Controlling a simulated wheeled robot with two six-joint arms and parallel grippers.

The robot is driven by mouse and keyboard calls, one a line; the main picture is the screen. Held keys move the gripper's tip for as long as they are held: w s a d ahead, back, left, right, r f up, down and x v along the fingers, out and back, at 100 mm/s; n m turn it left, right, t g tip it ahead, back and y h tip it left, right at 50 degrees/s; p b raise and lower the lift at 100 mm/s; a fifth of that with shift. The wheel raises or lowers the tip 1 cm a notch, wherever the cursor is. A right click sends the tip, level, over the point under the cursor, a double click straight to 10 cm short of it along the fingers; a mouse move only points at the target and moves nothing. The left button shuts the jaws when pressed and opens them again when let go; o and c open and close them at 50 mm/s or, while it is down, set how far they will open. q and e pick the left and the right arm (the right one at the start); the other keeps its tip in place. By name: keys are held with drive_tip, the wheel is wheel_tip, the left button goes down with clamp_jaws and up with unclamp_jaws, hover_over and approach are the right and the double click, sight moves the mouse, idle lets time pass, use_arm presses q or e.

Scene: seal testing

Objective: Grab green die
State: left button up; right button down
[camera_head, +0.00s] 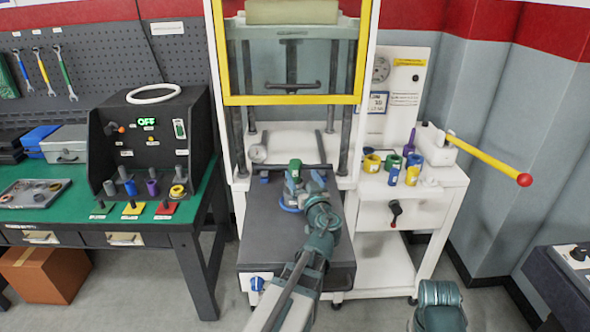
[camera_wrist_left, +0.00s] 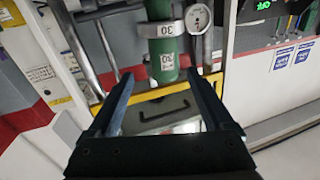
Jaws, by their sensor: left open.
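The green die (camera_head: 295,164) stands on the dark press bed, near its back. In the left wrist view the green die (camera_wrist_left: 166,68) carries a white "30" label, with a grey ring around its upper part. My left gripper (camera_head: 296,182) is open just in front of the die. In the left wrist view my left gripper's fingers (camera_wrist_left: 160,76) point at the die, which shows between and a little beyond the tips. No contact can be made out.
The press frame with a yellow-edged guard (camera_head: 290,100) rises behind the die. Coloured dies (camera_head: 372,163) stand on the white cart at the right. A green-topped bench (camera_head: 90,216) is at the left.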

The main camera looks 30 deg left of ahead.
sight(299, 170)
use_arm(q)
drive_tip(key=x, duration=0.4)
drive_tip(key=shift+a, duration=0.1)
drive_tip(key=shift+w+a+r+p, duration=0.3)
drive_tip(key=shift+w+a, duration=0.05)
drive_tip(key=x, duration=0.3)
drive_tip(key=shift+w+a+r+p, duration=0.1)
drive_tip(key=shift+a+r+p, duration=0.15)
drive_tip(key=shift+r+p, duration=0.15)
drive_tip(key=shift+w+a+f, duration=0.1)
drive_tip(key=shift+w+a, duration=0.2)
drive_tip(key=shift+a, duration=0.05)
drive_tip(key=shift+s, duration=0.1)
drive_tip(key=shift+c, duration=0.4)
clamp_jaws()
